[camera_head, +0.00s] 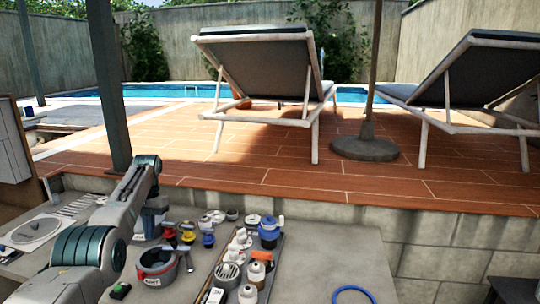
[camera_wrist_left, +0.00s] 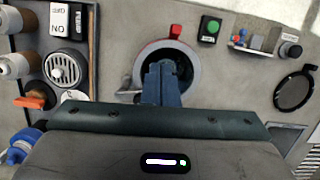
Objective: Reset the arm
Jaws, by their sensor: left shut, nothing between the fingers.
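My left arm comes in from the left in the head view and bends down over the grey counter (camera_head: 325,262). My left gripper (camera_wrist_left: 158,82) shows in the wrist view with its two blue-grey fingers together and nothing between them. The fingers are in front of a round grey pot with a red tab (camera_wrist_left: 190,80); I cannot tell whether they touch it. The same pot (camera_head: 157,263) shows in the head view, beside a tray of small items (camera_head: 215,275). My right gripper is not in view.
Small coloured items stand behind the pot. A blue ring (camera_head: 352,290) lies at the front. The counter right of the tray is mostly clear. A dark post (camera_head: 108,90) rises behind my arm.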

